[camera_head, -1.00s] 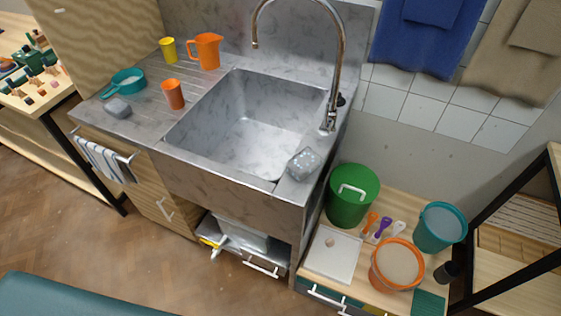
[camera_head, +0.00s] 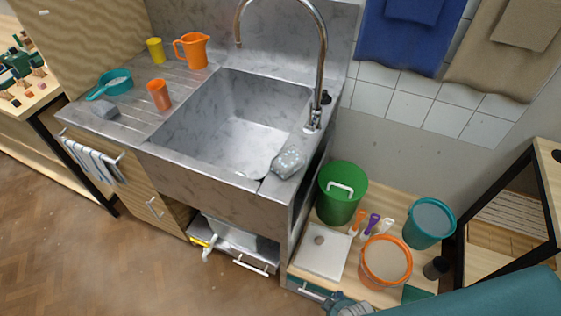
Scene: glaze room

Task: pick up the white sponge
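No plainly white sponge stands out. A darker plain grey block (camera_head: 104,110) lies on the drainboard at the left. My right arm comes in from the lower right. Part of what looks like my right gripper (camera_head: 348,306) shows at the bottom edge, well below the speckled block and apart from it. Its fingers are cut off by the frame, so its opening cannot be told. My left gripper is not in view.
A tall faucet (camera_head: 321,70) rises behind the sink's right side. Green (camera_head: 341,193), orange (camera_head: 386,262) and teal (camera_head: 429,222) buckets crowd the low cabinet.

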